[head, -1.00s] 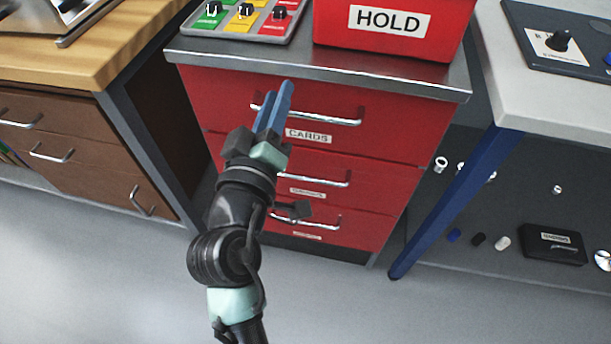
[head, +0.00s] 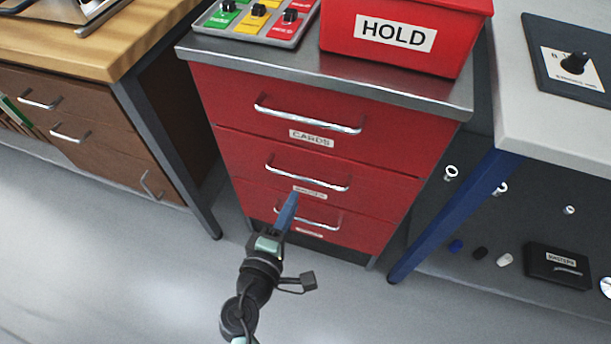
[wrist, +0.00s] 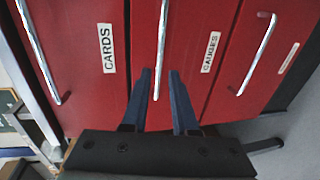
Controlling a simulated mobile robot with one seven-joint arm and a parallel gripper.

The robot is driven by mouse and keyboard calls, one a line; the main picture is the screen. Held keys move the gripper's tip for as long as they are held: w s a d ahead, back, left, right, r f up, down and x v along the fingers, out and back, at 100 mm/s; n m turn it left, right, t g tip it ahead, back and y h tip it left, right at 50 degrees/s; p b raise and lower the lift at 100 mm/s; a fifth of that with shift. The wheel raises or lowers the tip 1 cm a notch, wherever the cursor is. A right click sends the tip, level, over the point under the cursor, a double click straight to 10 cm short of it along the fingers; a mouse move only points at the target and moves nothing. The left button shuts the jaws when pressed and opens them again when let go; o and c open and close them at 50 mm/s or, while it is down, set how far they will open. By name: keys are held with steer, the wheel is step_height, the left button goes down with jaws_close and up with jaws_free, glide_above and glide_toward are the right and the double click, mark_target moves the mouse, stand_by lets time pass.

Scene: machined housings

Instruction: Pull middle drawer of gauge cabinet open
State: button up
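The red gauge cabinet (head: 228,178) has three drawers, all closed. The middle drawer (head: 375,185) has a chrome bar handle (head: 305,180) and a white label (head: 310,192). I cannot tell how far the fingertips are from the handle. In the head view the fingers partly cover the bottom handle (head: 320,222).
The top drawer, labelled CARDS (head: 311,138), has its own handle (head: 305,117). A red HOLD bin (head: 395,35) and a button panel (head: 255,20) stand on the cabinet. A blue table leg (head: 450,220) is at right, a wooden bench (head: 90,50) at left. Floor in front is clear.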

mark_target(304, 177)
steer(key=b+x, duration=0.1)
steer(key=x, duration=0.7)
steer(key=shift+w+d, duration=0.15)
steer(key=shift+w, duration=0.25)
jaws_close()
stand_by(0.9)
